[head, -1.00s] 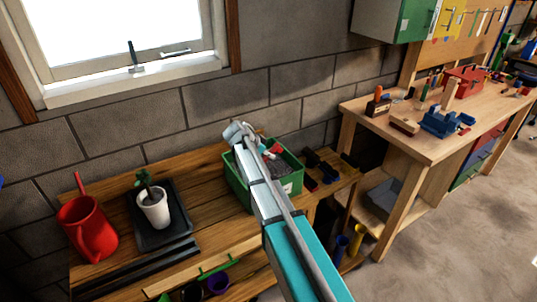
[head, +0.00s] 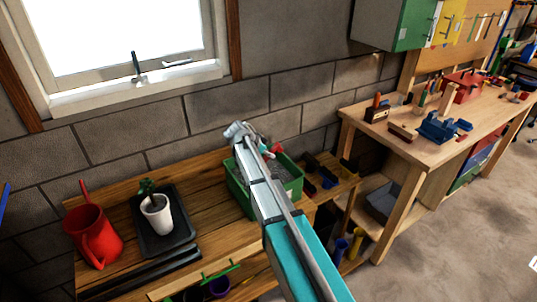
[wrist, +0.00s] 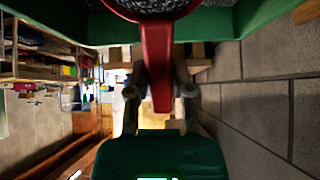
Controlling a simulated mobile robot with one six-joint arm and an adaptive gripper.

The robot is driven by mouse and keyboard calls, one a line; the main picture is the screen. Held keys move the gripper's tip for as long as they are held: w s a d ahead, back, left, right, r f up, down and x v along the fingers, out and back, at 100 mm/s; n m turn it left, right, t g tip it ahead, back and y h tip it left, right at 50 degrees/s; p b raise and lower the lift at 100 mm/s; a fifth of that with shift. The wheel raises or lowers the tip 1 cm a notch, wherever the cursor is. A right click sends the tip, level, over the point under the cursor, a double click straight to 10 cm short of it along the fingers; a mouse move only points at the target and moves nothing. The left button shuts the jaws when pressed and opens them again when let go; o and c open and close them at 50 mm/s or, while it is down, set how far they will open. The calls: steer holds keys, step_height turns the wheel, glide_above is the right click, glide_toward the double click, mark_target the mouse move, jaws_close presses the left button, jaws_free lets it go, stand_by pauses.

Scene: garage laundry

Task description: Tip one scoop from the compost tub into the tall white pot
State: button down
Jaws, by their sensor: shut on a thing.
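The green compost tub (head: 237,196) stands on the wooden bench with grey-black compost inside. My gripper (wrist: 160,92) is shut on the handle of a red scoop (wrist: 158,60), over the tub. The scoop's bowl is partly cut off at the top of the wrist view, with dark, grainy material showing in or behind it. In the head view a bit of red scoop (head: 277,150) shows beside my gripper at the tub's far side; my arm hides the rest. The white pot (head: 157,222), with a small plant, stands upright on a black tray left of the tub.
A red watering can (head: 95,240) stands at the bench's left end. The black tray (head: 176,240) lies under the pot. Small dark containers (head: 322,172) sit right of the tub. The block wall and window are close behind. Bare bench lies between tray and tub.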

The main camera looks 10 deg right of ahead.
step_height(320, 180, up, 10)
steer(key=p, duration=0.9)
steer(key=shift+r+p, duration=0.15)
steer(key=shift+p, duration=0.25)
steer(key=shift+f, duration=0.2)
steer(key=shift+f+b, duration=0.9)
steer(key=shift+b, duration=0.15)
steer(key=shift+d+r, duration=0.1)
